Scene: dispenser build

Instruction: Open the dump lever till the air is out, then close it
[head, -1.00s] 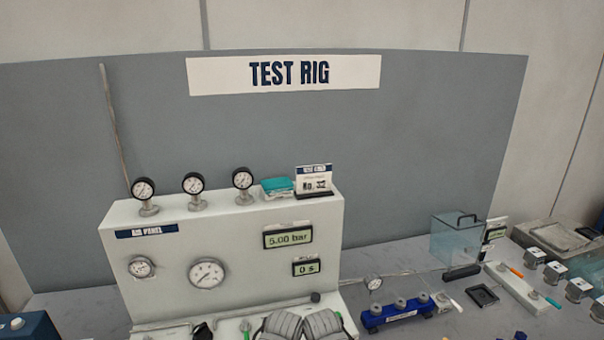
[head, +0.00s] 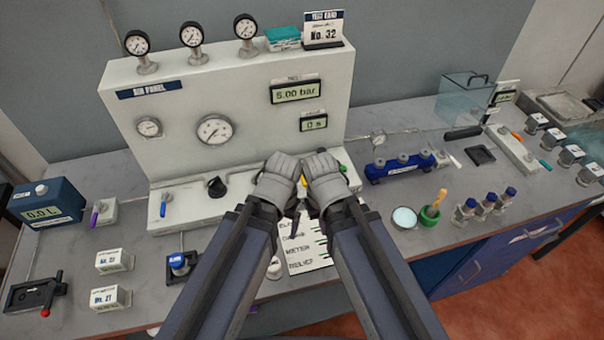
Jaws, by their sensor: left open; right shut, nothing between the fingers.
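The sim panel (head: 235,90) stands at the back of the bench; its displays read 5.00 bar (head: 298,92) and 0 s (head: 313,124). Its ledge carries a blue-handled lever (head: 163,205) and a black knob (head: 216,187). Left of it is a small valve block with a purple-blue lever (head: 96,215). No readable label tells me which one is the dump lever. My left gripper (head: 280,165) is open and my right gripper (head: 320,165) is shut and empty. They are close together in front of the panel ledge and hide part of it, including yellow and green parts.
A blue box reading 0.0 L (head: 48,202), a black device with a red knob (head: 38,293) and two numbered white blocks (head: 112,261) stand at left. A blue manifold (head: 400,166), a green cup (head: 430,215) and several blue-capped vials (head: 487,205) stand at right. A printed card (head: 305,258) lies between my arms.

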